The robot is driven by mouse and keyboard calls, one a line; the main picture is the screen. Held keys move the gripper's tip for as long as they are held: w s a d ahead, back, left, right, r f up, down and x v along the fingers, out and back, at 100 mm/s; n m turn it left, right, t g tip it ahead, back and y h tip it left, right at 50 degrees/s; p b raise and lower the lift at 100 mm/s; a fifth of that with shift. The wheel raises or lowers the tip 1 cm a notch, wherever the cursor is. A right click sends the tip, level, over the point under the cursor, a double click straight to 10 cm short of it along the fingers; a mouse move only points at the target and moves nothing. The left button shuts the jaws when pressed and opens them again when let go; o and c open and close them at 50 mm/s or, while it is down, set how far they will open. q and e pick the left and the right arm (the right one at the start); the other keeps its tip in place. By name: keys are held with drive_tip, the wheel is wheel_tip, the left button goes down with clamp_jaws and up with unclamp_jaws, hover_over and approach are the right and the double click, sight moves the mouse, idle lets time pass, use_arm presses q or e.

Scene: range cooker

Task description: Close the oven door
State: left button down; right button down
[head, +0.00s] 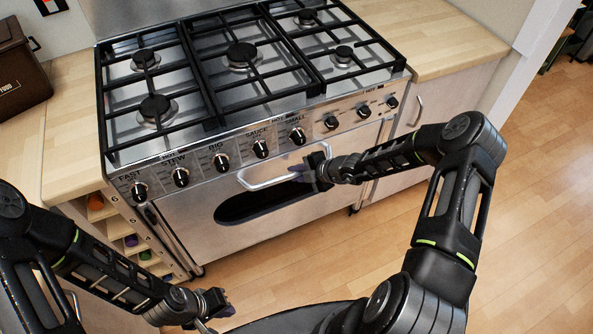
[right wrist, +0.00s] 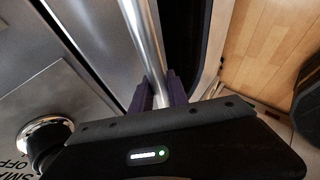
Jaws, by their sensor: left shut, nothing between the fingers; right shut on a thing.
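The steel oven door (head: 200,222) with its dark oval window stands upright, or nearly so, below the knob panel in the head view. I cannot tell whether a small gap is left at its top edge. Its bar handle (head: 265,183) runs along the upper part of the door. My right gripper (head: 304,171) is shut on the handle near its right end. In the right wrist view the handle (right wrist: 143,45) passes between the purple fingers (right wrist: 158,93). My left gripper (head: 218,304) is shut and empty, low in front of the cooker and away from the door.
The cooker top (head: 235,60) carries black grates and burners. Several black knobs (head: 221,161) line the front panel above the handle. Wooden counters (head: 425,40) flank the cooker. A rack with bottles (head: 130,240) is at its left. The wooden floor (head: 480,220) at right is clear.

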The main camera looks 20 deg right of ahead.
drive_tip(key=shift+w+r, duration=0.2)
drive_tip(key=shift+w, duration=0.1)
drive_tip(key=c, duration=1.7)
unclamp_jaws()
drive_tip(key=o, duration=0.4)
drive_tip(key=shift+w, duration=0.1)
drive_tip(key=v, duration=0.7)
drive_tip(key=shift+s, duration=0.35)
drive_tip(key=shift+d+r, duration=0.1)
drive_tip(key=shift+d, duration=0.05)
